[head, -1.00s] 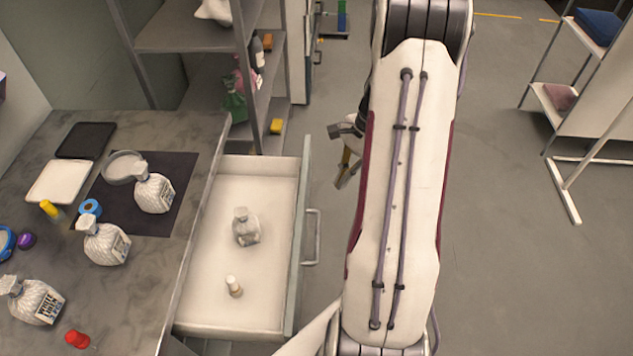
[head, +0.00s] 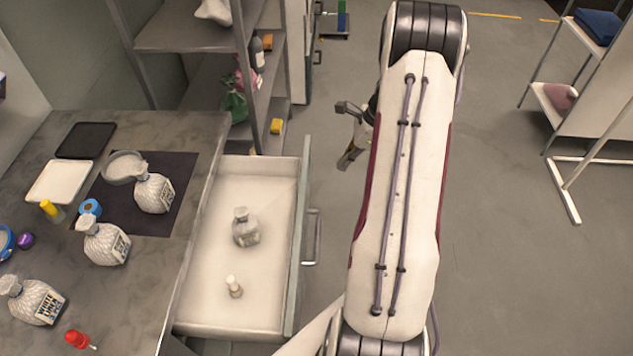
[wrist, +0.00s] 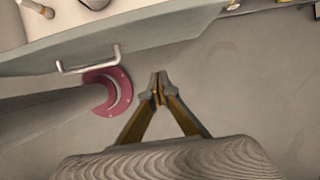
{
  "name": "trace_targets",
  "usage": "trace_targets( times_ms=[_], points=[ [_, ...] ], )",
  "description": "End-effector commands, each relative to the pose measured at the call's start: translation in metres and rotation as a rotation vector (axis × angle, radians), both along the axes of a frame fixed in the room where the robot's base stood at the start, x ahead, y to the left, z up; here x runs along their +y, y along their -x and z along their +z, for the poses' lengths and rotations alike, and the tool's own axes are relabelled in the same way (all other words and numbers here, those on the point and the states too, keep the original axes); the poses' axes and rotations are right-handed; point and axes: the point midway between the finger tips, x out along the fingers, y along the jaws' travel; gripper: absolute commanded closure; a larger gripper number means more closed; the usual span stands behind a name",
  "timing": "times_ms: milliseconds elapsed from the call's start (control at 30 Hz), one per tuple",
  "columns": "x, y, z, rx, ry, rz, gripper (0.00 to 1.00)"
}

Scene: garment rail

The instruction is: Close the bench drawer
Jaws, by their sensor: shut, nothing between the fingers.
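The bench drawer (head: 205,315) is pulled out from the bench, to the right of the worktop. A clear bottle (head: 246,227) and a small white-capped vial (head: 234,287) stand inside it. Its front panel (head: 300,240) carries a metal bar handle (head: 312,237) on the outside. In the wrist view the handle (wrist: 88,64) lies to the upper left of my gripper (wrist: 158,82). The fingertips are together with nothing between them, apart from the drawer front. In the head view my gripper (head: 346,165) is beyond and right of the drawer front, partly hidden by my arm.
The bench top (head: 130,285) holds several bottles, a white tray (head: 58,182) and a black tray (head: 86,141). A shelf unit (head: 250,80) stands behind the drawer. A rack (head: 575,110) stands at the far right. Open floor (head: 510,260) lies right of my arm.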

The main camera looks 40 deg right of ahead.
Motion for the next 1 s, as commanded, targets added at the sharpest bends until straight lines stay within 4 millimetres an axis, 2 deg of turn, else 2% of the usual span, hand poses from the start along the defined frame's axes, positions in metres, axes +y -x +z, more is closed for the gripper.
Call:
trace_targets(
  times_ms=[367,567,1000],
  points=[
    [0.0,0.0,-0.001,0.001,-0.001,0.0,1.0],
    [0.003,-0.002,-0.009,0.001,-0.001,0.0,1.0],
    [0.017,-0.015,-0.057,0.003,-0.003,0.001,1.0]
  ],
)
